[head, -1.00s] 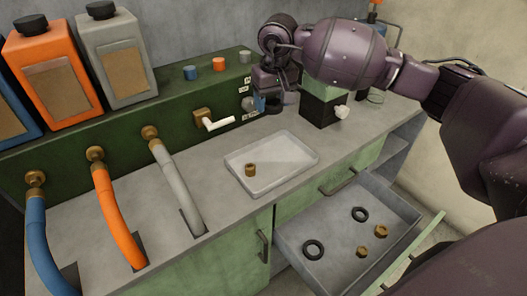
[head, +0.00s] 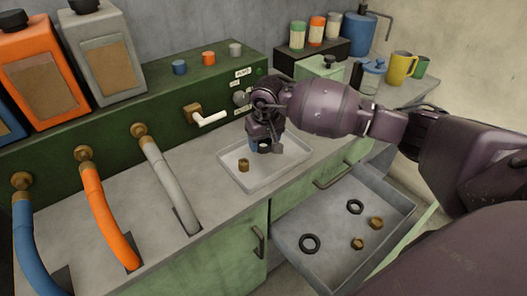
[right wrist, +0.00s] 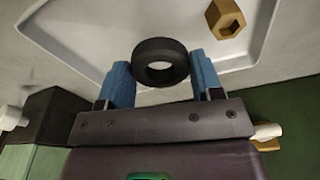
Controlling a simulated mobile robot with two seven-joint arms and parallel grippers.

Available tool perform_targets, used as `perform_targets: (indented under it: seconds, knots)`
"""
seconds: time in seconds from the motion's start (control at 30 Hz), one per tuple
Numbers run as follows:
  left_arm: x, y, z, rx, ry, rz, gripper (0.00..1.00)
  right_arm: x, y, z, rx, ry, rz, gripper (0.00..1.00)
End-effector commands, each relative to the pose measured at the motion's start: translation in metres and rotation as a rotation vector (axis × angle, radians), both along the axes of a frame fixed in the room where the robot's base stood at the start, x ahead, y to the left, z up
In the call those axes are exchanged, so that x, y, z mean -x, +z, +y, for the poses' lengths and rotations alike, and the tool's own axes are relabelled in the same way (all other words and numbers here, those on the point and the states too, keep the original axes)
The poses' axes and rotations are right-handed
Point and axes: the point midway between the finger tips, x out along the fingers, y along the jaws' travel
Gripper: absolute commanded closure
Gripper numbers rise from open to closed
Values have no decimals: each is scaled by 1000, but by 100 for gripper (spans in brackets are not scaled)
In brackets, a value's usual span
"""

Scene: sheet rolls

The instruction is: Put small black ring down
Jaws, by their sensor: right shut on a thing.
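My right gripper (head: 266,147) is over the shallow grey tray (head: 270,181) on the counter. In the right wrist view its blue fingers (right wrist: 162,82) are shut on a small black ring (right wrist: 160,49). The tray floor (right wrist: 85,35) lies behind the ring. I cannot tell whether the ring touches it. In the head view the gripper hides most or all of the ring. A brass nut (head: 243,165) sits in the tray to the left of the gripper; it also shows in the right wrist view (right wrist: 225,18). My left gripper is not in view.
An open drawer (head: 300,272) below holds two black rings (head: 310,243) and brass nuts (head: 376,223). A white-handled valve (head: 208,119) on the green panel stands behind the tray. Hoses (head: 168,185) are at left; mugs (head: 402,68) and a glass jar (head: 371,78) at back right.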

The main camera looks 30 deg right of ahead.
Motion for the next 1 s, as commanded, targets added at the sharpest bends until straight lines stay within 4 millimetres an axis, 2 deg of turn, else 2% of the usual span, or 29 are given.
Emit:
perform_targets:
  seconds: [0.13, 0.4, 0.83, 0.87, 0.9, 1.0]
  knots:
    - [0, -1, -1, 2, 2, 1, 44, 0, -9, 0, -1, -1, 1, 62]
    - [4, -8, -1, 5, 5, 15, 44, 0, -42, 0, -1, -2, 1, 62]
    - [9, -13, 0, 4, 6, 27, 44, 0, -48, 0, 1, 0, 0, 62]
    - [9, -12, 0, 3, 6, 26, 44, 0, -47, 0, 1, 0, 0, 37]
    - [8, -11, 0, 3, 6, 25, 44, 0, -46, 0, 1, 0, -1, 31]
    - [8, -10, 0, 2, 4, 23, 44, 0, -46, 0, 1, 0, -1, 30]
